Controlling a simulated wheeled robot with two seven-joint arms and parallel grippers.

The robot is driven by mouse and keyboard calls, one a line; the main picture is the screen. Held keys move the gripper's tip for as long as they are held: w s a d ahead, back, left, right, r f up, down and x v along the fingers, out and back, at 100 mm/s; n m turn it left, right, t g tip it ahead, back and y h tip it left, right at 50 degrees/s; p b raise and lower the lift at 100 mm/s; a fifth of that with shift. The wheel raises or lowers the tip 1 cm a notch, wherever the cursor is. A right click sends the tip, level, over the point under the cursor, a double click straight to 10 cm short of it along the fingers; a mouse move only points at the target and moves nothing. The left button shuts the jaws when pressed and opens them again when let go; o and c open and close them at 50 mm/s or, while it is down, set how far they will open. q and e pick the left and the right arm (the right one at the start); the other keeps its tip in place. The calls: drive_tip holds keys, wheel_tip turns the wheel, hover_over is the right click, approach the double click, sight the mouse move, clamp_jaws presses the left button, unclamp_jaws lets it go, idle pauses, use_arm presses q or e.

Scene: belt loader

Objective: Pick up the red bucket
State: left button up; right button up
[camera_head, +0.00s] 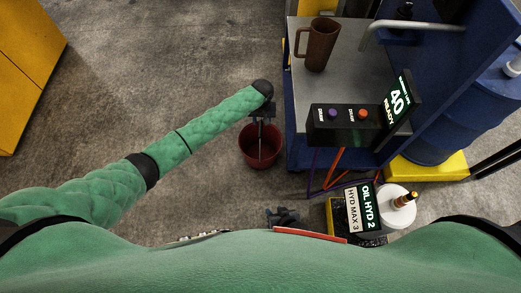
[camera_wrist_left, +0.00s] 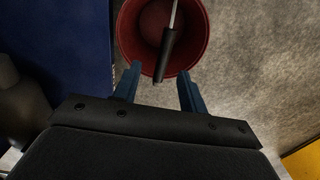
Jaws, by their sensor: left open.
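The red bucket (camera_head: 262,155) stands on the concrete floor beside the blue cart, in the middle of the head view. It also shows at the top of the left wrist view (camera_wrist_left: 138,50), with its handle's dark grip (camera_wrist_left: 168,56) across the opening. My left gripper (camera_wrist_left: 160,84) is open, its two blue fingers apart on either side of the lower end of the grip. In the head view my left gripper (camera_head: 261,118) is above the bucket and partly covers its rim. My right gripper (camera_head: 282,215) shows as a small dark shape near my body; its jaws are unclear.
The blue cart (camera_head: 292,140) with a grey top stands right of the bucket and holds a brown mug (camera_head: 320,45) and a control box (camera_head: 345,125). An oil dispenser display (camera_head: 366,208) stands lower right. A yellow cabinet (camera_head: 25,60) is far left. Floor left of the bucket is clear.

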use_arm(q)
drive_tip(key=shift+w+a+f, duration=0.15)
drive_tip(key=shift+f, duration=0.15)
drive_tip(key=shift+a+f+b, duration=0.15)
drive_tip(key=shift+f+b, duration=0.25)
drive_tip(key=shift+f, duration=3.25)
clamp_jaws()
